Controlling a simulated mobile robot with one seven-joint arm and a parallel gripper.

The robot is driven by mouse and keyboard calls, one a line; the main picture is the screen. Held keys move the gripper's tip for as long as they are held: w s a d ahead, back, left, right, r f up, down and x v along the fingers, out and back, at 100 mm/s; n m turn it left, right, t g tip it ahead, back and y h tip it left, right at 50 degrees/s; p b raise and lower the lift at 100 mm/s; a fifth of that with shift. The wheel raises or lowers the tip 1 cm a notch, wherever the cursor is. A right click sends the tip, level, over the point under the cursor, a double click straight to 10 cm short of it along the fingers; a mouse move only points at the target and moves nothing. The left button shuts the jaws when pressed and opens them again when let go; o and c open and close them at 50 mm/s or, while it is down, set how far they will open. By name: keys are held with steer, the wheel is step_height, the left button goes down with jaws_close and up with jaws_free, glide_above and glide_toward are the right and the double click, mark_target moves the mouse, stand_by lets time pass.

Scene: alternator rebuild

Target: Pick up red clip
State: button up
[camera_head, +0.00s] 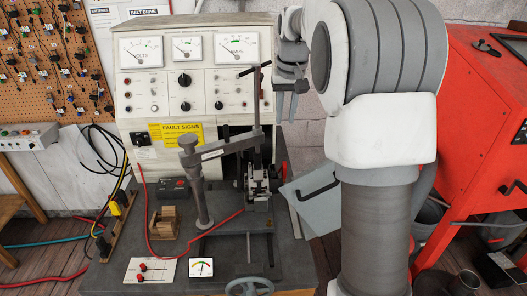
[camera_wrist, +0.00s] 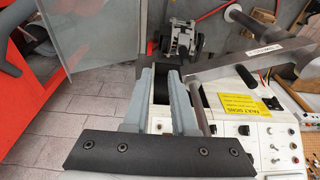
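A thin red lead (camera_head: 151,222) runs from the left of the test bench down over the dark bench top and up to the right, towards the alternator (camera_head: 259,183). Small red pieces (camera_head: 143,267) sit on a white plate at the front left; I cannot tell which red part is the clip. My gripper (camera_head: 286,120) hangs in front of the bench panel's right end, above and apart from the alternator. In the wrist view my gripper (camera_wrist: 161,76) is open with nothing between its fingers.
A grey pivoting arm (camera_head: 228,145) on a post (camera_head: 198,185) spans the bench beside the alternator. A wooden block (camera_head: 164,222), a small meter (camera_head: 201,267) and a handwheel (camera_head: 249,287) occupy the bench top. A red cabinet (camera_head: 480,110) stands at the right.

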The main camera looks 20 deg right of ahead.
steer(key=g, duration=0.1)
glide_toward(285, 163)
steer(key=f, duration=0.2)
steer(key=w+f, duration=0.1)
steer(key=f, duration=0.3)
steer(key=shift+w+d+f+p, duration=0.15)
steer(key=shift+w+f+p, duration=0.15)
steer(key=shift+f+p, duration=0.05)
step_height(285, 163, down, 4)
steer(key=shift+s+f+p, duration=0.1)
steer(key=shift+s+p, duration=0.1)
steer(key=shift+p, duration=0.35)
steer(key=shift+w+f, duration=0.1)
steer(key=shift+f, duration=0.5)
jaws_close()
